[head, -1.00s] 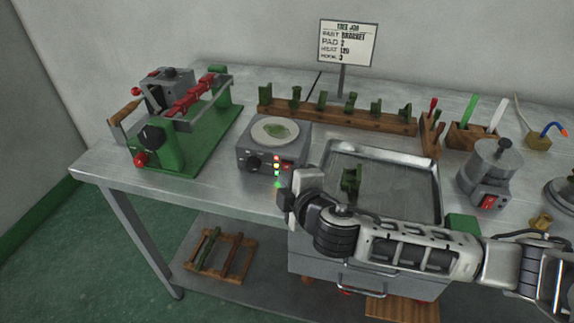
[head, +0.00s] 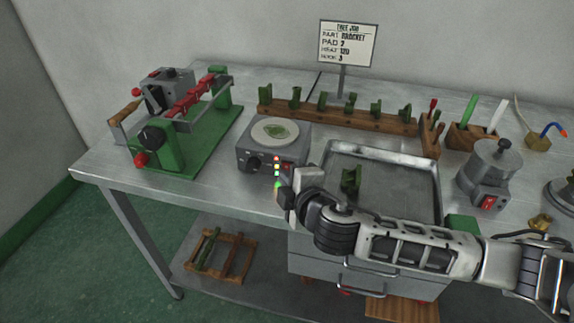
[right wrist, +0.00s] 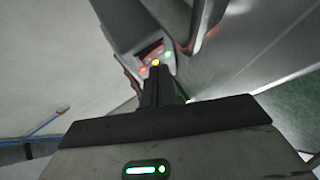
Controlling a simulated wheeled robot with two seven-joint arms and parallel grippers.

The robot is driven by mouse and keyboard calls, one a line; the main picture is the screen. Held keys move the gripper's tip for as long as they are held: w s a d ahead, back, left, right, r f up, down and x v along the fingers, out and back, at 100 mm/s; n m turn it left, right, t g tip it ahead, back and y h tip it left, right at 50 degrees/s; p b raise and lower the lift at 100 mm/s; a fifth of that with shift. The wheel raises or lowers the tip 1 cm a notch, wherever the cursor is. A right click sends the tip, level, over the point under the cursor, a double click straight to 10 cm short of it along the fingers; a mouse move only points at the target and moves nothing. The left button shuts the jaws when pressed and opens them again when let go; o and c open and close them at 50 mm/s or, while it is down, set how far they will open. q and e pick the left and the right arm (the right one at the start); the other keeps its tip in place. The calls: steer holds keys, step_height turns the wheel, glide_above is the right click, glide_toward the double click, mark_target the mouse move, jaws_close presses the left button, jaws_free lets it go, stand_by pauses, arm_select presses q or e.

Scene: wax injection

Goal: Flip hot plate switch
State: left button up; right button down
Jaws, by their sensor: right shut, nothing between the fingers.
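The hot plate (head: 256,158) is a grey box on the bench with a round pale top, a green patch on that top and a black knob on its front. Its small red switch (head: 287,166) is at the front right, near a column of coloured lights. My right gripper (head: 281,187) is just in front of that corner, its fingertips partly hidden by the wrist. In the right wrist view the shut, empty fingers (right wrist: 156,86) point at the hot plate's front, close below the lights and the reddish switch (right wrist: 149,50). Contact cannot be told. My left gripper is not in view.
A metal tray (head: 427,166) with a green piece lies right of the hot plate, under my right arm. A wooden rack (head: 340,118) of green pieces stands behind. A green-based clamp machine (head: 200,150) stands left. A grey pot (head: 488,175) with a red switch is at right.

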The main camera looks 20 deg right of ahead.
steer(key=shift+w+d, duration=0.25)
steer(key=shift+w, duration=0.15)
stand_by(0.7)
steer(key=shift+s+a, duration=0.4)
steer(key=shift+s, duration=0.2)
steer(key=shift+s+a+f+p, duration=0.15)
steer(key=shift+s+a, duration=0.3)
steer(key=shift+s, duration=0.25)
steer(key=shift+s+a+f+p, duration=0.1)
steer(key=shift+s+a+p, duration=0.05)
steer(key=shift+s+a, duration=0.45)
steer(key=shift+s+a+f+p, duration=0.15)
steer(key=shift+s+a, duration=0.2)
steer(key=shift+s, duration=0.45)
